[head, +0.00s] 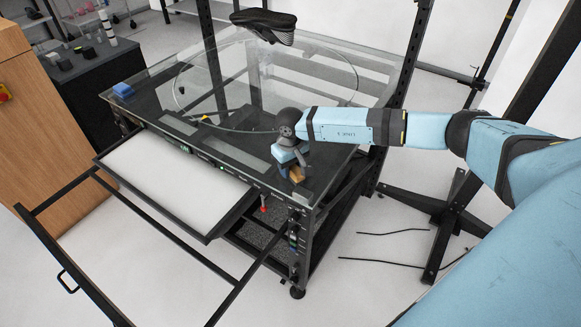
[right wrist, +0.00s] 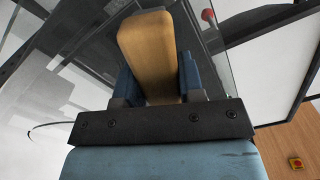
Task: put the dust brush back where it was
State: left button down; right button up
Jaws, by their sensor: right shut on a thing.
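The dust brush (head: 296,174) shows as a small tan wooden piece below my right gripper (head: 290,162), at the front right part of the glass-topped table. In the right wrist view the brush's tan wooden body (right wrist: 147,50) sits between the two blue fingers of my right gripper (right wrist: 160,80), which is shut on it. Its bristles are not seen. Whether the brush touches the glass I cannot tell. My left gripper is in neither view.
The glass table (head: 330,140) bears the turntable's clear disc (head: 330,80). A black shoe (head: 265,22) shows above its far side. A blue block (head: 123,90) lies at the left corner. A white-bottomed drawer (head: 170,180) stands open in front. A red knob (head: 263,209) is below.

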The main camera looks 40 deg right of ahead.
jog(key=shift+f, duration=0.3)
jog(key=shift+f+b, duration=0.25)
jog(key=shift+b, duration=0.1)
jog(key=o, duration=0.9)
jog(key=shift+r, duration=0.1)
jog(key=shift+r, duration=0.1)
